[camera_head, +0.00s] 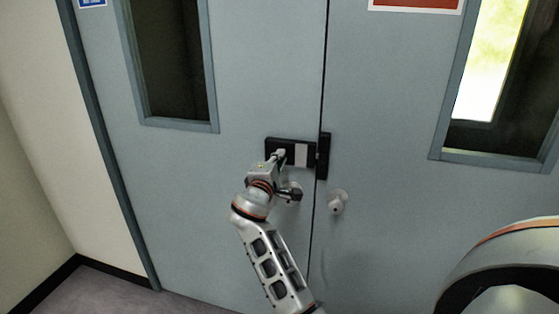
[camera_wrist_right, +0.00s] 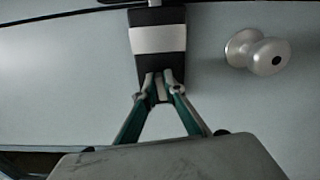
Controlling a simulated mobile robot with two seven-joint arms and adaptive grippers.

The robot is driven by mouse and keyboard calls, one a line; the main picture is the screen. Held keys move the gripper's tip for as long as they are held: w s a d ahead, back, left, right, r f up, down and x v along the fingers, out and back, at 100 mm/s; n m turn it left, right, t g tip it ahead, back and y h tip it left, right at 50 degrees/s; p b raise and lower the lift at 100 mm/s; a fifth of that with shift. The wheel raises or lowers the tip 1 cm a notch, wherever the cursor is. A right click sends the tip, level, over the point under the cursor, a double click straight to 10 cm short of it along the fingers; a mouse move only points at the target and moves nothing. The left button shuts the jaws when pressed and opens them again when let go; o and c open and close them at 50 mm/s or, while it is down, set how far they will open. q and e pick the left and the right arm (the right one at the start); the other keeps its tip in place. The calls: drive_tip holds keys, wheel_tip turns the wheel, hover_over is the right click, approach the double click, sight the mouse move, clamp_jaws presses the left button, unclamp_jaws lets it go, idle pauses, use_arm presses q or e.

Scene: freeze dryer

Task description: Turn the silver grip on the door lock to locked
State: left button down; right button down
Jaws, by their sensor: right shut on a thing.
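The door lock (camera_head: 302,153) is a black box with a pale silver band, mounted on the left door leaf beside the gap between the leaves. A black catch (camera_head: 324,156) stands at its right end, at the gap. In the right wrist view the lock (camera_wrist_right: 157,18) shows its silver band across the black body. My right gripper (camera_head: 279,156) is at the left part of the lock. In the wrist view its fingers (camera_wrist_right: 160,86) are closed together on the small silver grip (camera_wrist_right: 160,90), mostly hidden between the fingertips. My left gripper is not in view.
Another knob is partly hidden behind my right gripper. Both grey-blue leaves (camera_head: 250,60) have windows. A wall (camera_head: 60,130) stands at the left.

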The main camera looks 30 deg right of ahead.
drive_tip(key=c, duration=2.1)
unclamp_jaws()
drive_tip(key=shift+c, duration=0.2)
drive_tip(key=shift+a, duration=0.1)
drive_tip(key=v, duration=0.7)
drive_tip(key=shift+s, duration=0.2)
drive_tip(key=shift+f, duration=0.1)
